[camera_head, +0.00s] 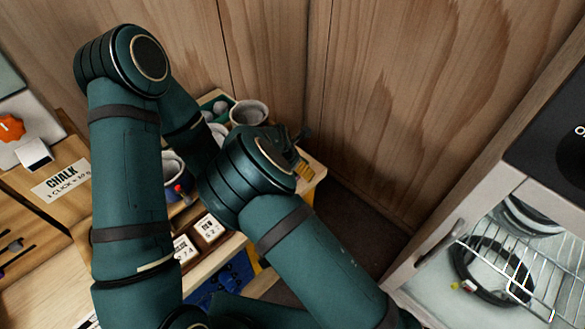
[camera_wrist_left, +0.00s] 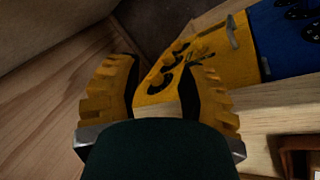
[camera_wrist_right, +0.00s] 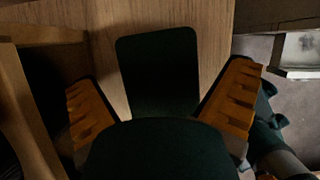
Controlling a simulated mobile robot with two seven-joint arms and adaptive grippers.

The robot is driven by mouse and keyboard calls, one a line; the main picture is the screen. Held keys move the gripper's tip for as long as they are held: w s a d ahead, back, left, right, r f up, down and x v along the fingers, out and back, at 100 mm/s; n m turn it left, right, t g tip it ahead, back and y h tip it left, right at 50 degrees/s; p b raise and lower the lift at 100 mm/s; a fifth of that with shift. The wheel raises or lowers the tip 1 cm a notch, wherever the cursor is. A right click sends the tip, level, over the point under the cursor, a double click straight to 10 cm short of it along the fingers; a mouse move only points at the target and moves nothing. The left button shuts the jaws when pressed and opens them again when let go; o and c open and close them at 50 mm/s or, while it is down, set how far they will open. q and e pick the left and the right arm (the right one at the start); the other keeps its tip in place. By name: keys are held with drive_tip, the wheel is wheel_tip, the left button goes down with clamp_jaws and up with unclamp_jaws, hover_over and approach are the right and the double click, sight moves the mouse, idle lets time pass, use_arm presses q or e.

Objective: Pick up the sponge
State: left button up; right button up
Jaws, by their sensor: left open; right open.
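I cannot make out a sponge in any view; my arms cover part of the wooden table (camera_head: 313,177) in the head view. My left gripper (camera_head: 302,170) is partly hidden behind an arm, near the table's right end. In the left wrist view, its yellow fingers (camera_wrist_left: 160,68) are apart, with a yellow surface with black markings (camera_wrist_left: 170,82) seen between them. My right gripper (camera_wrist_right: 162,78) shows only in the right wrist view. Its orange fingers are spread, with a dark green flat shape between them and wood behind.
White cups (camera_head: 249,112) stand at the table's back. Small number blocks (camera_head: 209,228) sit near its front edge. A white cabinet with a wire rack (camera_head: 500,268) stands at right. Wooden walls close off the back.

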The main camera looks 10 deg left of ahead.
drive_tip(key=shift+w+d, duration=0.1)
drive_tip(key=shift+f, duration=0.15)
drive_tip(key=shift+f, duration=0.15)
idle(0.3)
drive_tip(key=c, duration=0.7)
